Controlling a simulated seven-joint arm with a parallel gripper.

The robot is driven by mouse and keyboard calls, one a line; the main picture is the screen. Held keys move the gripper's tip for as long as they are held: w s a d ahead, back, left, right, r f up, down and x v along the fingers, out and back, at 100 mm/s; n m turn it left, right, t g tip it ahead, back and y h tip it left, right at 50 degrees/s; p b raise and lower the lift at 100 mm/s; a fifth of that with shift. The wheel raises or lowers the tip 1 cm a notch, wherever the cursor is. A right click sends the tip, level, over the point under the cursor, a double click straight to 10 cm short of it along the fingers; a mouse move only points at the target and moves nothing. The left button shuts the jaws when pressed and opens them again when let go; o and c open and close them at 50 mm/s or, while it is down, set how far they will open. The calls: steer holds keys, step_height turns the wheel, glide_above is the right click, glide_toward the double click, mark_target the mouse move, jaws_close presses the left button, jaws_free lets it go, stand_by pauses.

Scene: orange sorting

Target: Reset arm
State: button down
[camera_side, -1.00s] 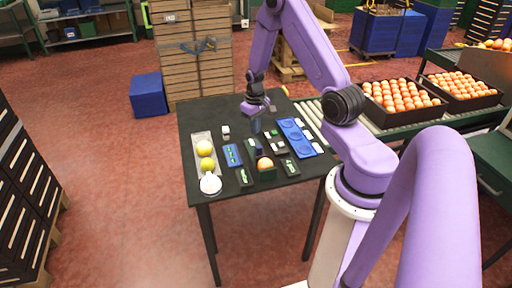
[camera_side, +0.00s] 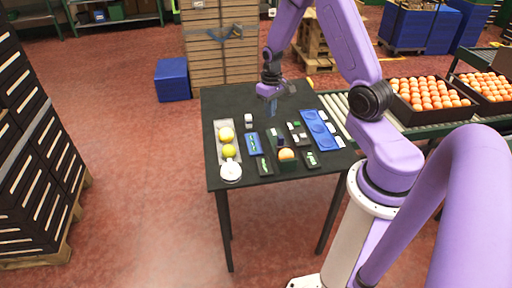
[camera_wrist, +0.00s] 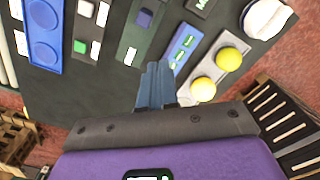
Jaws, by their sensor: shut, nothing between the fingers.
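My gripper (camera_side: 272,106) is shut and empty, held above the far middle part of the dark table. Its closed blue-grey fingers (camera_wrist: 156,82) show in the wrist view. An orange (camera_side: 287,154) sits on a small dark green holder near the table's front edge. Two yellow fruits (camera_side: 226,134) lie in a row on a pale tray (camera_side: 220,124) at the left; they also show in the wrist view (camera_wrist: 229,59). A whitish round thing (camera_side: 231,172) is at the tray's near end. The orange does not show in the wrist view.
A blue tray with round recesses (camera_side: 321,131) lies at the table's right. Small blue and dark plates (camera_side: 253,144) lie between. The table's far part (camera_side: 228,99) is clear. Crates of oranges (camera_side: 430,97) stand on a roller conveyor at the right.

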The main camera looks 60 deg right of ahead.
steer(key=s+a+r+n, duration=0.3)
steer(key=a+r, duration=0.2)
steer(key=a, duration=0.4)
steer(key=s+a+r+n, duration=0.3)
steer(key=a+r, duration=0.1)
steer(key=a, duration=0.5)
steer(key=s+a+r+n, duration=0.3)
steer(key=s+n, duration=0.1)
steer(key=s, duration=0.5)
steer(key=s+a+r+n, duration=0.3)
steer(key=s+r+n, duration=0.1)
steer(key=s, duration=0.6)
